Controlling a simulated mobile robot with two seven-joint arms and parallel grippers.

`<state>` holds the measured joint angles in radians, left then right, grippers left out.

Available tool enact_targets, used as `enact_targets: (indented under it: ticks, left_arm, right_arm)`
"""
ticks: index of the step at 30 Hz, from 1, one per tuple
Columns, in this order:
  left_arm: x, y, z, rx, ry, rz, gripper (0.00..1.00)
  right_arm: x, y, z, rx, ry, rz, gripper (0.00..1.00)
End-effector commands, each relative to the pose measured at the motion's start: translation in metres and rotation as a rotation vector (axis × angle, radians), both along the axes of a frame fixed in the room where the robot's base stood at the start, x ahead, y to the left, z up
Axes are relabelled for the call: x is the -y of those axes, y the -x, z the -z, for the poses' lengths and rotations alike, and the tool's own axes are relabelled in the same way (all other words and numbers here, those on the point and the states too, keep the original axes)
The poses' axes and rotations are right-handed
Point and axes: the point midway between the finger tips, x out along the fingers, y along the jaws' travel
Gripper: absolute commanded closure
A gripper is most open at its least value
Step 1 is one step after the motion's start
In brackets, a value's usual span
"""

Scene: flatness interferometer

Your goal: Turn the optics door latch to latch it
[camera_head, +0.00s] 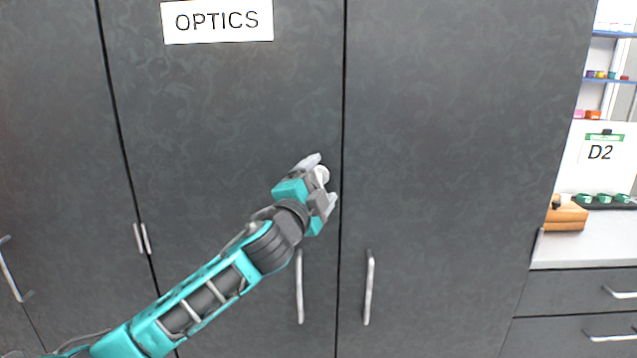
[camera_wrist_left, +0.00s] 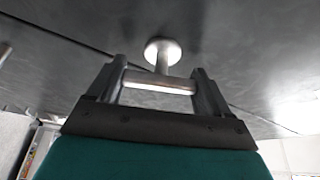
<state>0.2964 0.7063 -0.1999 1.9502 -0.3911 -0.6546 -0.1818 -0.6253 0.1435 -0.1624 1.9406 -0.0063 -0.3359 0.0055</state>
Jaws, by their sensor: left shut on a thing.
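The optics door (camera_head: 220,110) is a dark grey cabinet door under a white OPTICS label (camera_head: 217,21), and it looks flush with its neighbour. The latch (camera_head: 321,174) is a pale metal knob near the door's right edge, partly hidden by my gripper in the head view. In the left wrist view, the latch (camera_wrist_left: 162,52) shows a round base, a short stem and a crossbar. My left gripper (camera_head: 321,180) is at the latch, and in the left wrist view (camera_wrist_left: 160,86) its two fingers are shut on the ends of the crossbar. My right gripper is not in view.
Vertical bar handles (camera_head: 299,287) and (camera_head: 369,288) hang below the latch on either side of the door seam. The right door's (camera_head: 450,150) front is clear.

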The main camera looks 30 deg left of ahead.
Motion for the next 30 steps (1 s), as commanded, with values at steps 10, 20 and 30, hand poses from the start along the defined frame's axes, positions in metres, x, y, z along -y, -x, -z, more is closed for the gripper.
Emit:
enact_targets:
  ticks: [10, 20, 30]
  left_arm:
    - [-0.0006, -0.0001, -0.0009, -0.124, -0.208, -0.002, 0.51]
    - [-0.0005, -0.0001, -0.0001, -0.178, -0.292, -0.002, 0.51]
    - [-0.0005, -0.0002, 0.0004, -0.185, -0.301, -0.002, 0.51]
  right_arm:
    - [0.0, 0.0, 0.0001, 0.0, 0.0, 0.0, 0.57]
    - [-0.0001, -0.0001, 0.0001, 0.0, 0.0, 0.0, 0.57]
    - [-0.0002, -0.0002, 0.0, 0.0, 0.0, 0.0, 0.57]
